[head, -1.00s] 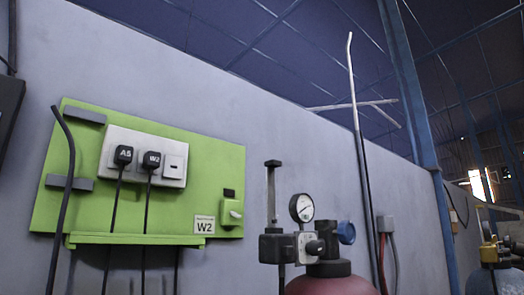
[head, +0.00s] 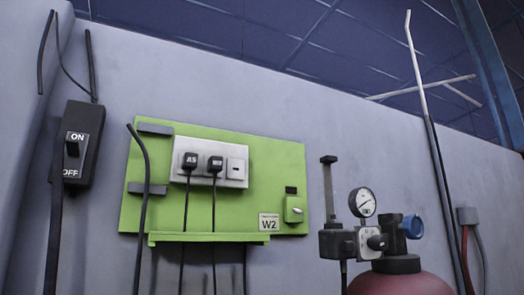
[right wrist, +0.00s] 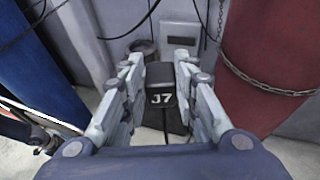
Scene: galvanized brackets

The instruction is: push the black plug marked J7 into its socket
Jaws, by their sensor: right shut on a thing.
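In the right wrist view, my right gripper (right wrist: 160,88) is shut on the black plug marked J7 (right wrist: 160,74), with a finger on each side and the white marking facing the camera. In the head view, a white socket strip (head: 210,146) sits on a green board (head: 275,165) on the wall. Two black plugs stand in the strip: one marked A5 (head: 190,161), and one (head: 215,163) whose marking is blurred. To their right is a socket position (head: 236,168) with no plug in it. Neither gripper shows in the head view.
A black ON/OFF switch box (head: 83,143) hangs left of the board. A gas cylinder (head: 400,283) with a gauge (head: 364,203) stands at the lower right. The right wrist view shows a blue cylinder (right wrist: 38,62) and a chained red cylinder (right wrist: 268,65).

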